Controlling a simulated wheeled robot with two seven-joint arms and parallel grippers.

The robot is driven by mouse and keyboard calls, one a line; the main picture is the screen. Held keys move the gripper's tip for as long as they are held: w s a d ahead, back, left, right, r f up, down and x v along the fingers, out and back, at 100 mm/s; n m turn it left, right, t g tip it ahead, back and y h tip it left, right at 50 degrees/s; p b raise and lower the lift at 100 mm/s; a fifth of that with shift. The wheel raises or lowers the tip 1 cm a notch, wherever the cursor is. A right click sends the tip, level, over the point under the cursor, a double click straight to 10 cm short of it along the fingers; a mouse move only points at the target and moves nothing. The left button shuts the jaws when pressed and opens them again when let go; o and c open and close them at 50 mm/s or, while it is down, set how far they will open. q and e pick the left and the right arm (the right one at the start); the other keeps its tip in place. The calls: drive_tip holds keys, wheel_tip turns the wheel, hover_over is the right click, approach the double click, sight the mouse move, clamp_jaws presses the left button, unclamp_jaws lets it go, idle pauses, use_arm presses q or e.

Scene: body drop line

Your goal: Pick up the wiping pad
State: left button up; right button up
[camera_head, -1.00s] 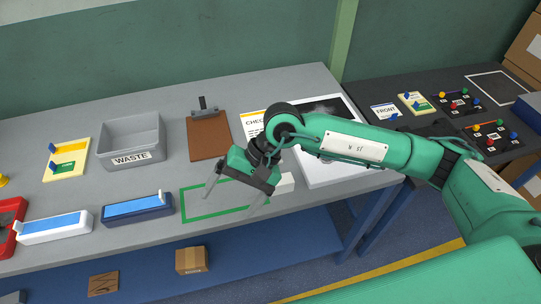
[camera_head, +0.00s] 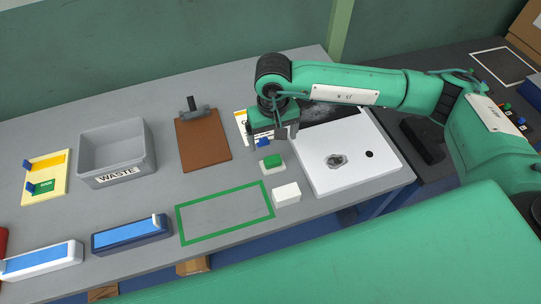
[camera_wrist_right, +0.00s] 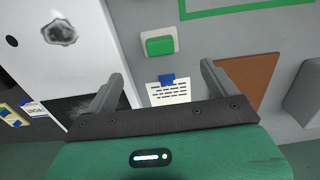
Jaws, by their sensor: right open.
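A small block with a green top on a white base (camera_head: 272,163), seemingly the wiping pad, sits on the grey bench left of the white panel. It also shows in the right wrist view (camera_wrist_right: 160,46), upright and apart from my fingers. My right gripper (camera_head: 281,133) is just behind it, pointing down. In the wrist view its two fingers (camera_wrist_right: 160,82) are spread wide with nothing between them but a view of a paper sheet with a blue clip (camera_wrist_right: 168,90) below. My left gripper is not in view.
A white block (camera_head: 286,194) stands close in front of the pad. The white panel (camera_head: 372,172) with a dark smudge lies right. A green outlined rectangle (camera_head: 180,224) is empty. A brown clipboard (camera_head: 203,140) and grey waste bin (camera_head: 118,175) stand left.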

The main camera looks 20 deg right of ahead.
drive_tip(key=p, duration=0.2)
hover_over(273, 159)
wheel_tip(273, 159, down, 6)
drive_tip(key=shift+s+r, duration=0.1)
drive_tip(key=shift+r, duration=0.15)
drive_tip(key=shift+f, duration=0.2)
drive_tip(key=shift+f+p, duration=0.85)
drive_tip(key=shift+p, duration=0.05)
wheel_tip(273, 159, down, 3)
drive_tip(key=shift+f+p, duration=0.1)
drive_tip(key=shift+p, duration=0.65)
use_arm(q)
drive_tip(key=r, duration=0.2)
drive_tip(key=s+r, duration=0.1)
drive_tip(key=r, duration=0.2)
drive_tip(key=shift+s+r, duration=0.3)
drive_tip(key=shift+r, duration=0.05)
use_arm(e)
drive_tip(key=shift+f, duration=0.2)
drive_tip(key=c, duration=1.1)
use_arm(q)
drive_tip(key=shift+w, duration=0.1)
use_arm(e)
drive_tip(key=shift+o, duration=0.2)
drive_tip(key=shift+r, duration=0.1)
